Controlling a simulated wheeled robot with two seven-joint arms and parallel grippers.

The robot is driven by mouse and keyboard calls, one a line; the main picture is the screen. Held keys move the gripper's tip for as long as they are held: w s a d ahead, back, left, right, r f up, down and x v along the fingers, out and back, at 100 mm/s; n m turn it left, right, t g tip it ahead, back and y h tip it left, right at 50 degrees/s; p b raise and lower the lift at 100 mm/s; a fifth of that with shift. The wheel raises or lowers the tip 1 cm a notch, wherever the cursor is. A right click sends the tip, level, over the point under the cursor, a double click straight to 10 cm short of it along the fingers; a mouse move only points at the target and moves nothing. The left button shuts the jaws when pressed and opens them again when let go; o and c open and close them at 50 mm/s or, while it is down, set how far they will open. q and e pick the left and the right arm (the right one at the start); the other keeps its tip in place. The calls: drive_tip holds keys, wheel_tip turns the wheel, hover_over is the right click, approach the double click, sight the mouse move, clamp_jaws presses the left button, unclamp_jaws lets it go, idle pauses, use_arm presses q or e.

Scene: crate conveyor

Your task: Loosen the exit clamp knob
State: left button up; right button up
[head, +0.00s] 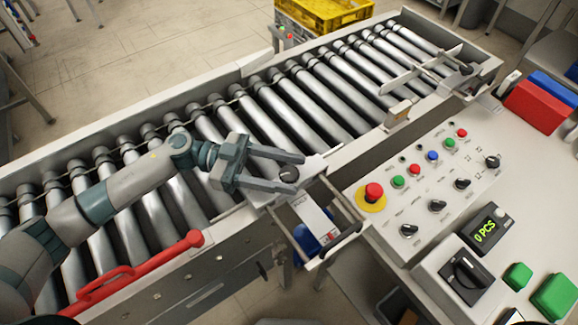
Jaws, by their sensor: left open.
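A round black knob (289,174) sits on a pale plate at the near edge of the roller conveyor. Another dark knob (466,70) shows at the conveyor's far right end, by metal guide rails. I cannot tell from labels which is the exit clamp knob. My left gripper (296,172) reaches in from the left, over the rollers. Its jaws are open, with the near knob between the fingertips in this view; contact cannot be made out. My right gripper is not in view.
The control panel (427,207) with buttons, dials and a red emergency stop (374,191) stands right of the knob. A red handle (125,278) runs along the conveyor's near side. A yellow crate (325,14) is behind. The rollers (318,93) carry nothing.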

use_arm(q)
drive_tip(key=shift+s+d, duration=0.1)
drive_tip(key=shift+d, duration=0.25)
drive_tip(key=c, duration=1)
drive_tip(key=shift+r+n+t+p, duration=0.15)
drive_tip(key=shift+n+t+p, duration=0.15)
drive_tip(key=shift+p, duration=0.35)
drive_tip(key=shift+c, duration=0.2)
drive_tip(key=n+t+p, duration=0.1)
drive_tip(key=t+p, duration=0.2)
drive_tip(key=p, duration=0.1)
drive_tip(key=shift+r+n, duration=0.1)
drive_tip(key=shift+n, duration=0.3)
drive_tip(key=shift+n+t+p, duration=0.3)
drive_tip(key=shift+t+p, duration=0.05)
drive_tip(key=shift+t, duration=0.15)
drive_tip(key=shift+f, duration=0.2)
